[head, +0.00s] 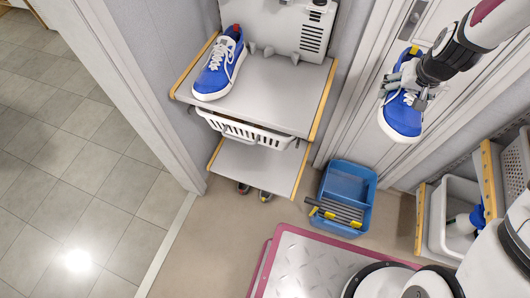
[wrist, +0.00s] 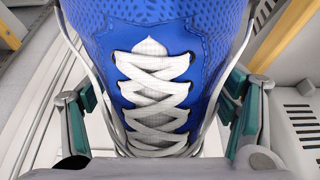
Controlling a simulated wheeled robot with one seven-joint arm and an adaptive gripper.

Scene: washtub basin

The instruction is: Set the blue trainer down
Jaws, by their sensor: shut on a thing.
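My gripper (head: 408,84) is shut on a blue trainer (head: 401,119) with white laces and a white sole. It holds the trainer in the air at the upper right of the head view, in front of the white door. In the wrist view the trainer (wrist: 150,30) fills the middle, with a finger of my gripper (wrist: 155,120) on each side of its laces. A second blue trainer (head: 219,68), with a red heel tab, stands on the left of the grey upper shelf (head: 270,103). Part of the held trainer is hidden behind my gripper.
The upper shelf has free room right of the standing trainer, before a white machine (head: 285,25). A white basket (head: 245,130) hangs under it, above a lower shelf (head: 262,165). A blue tub (head: 348,180) stands on the floor. A white bin (head: 458,195) is at right.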

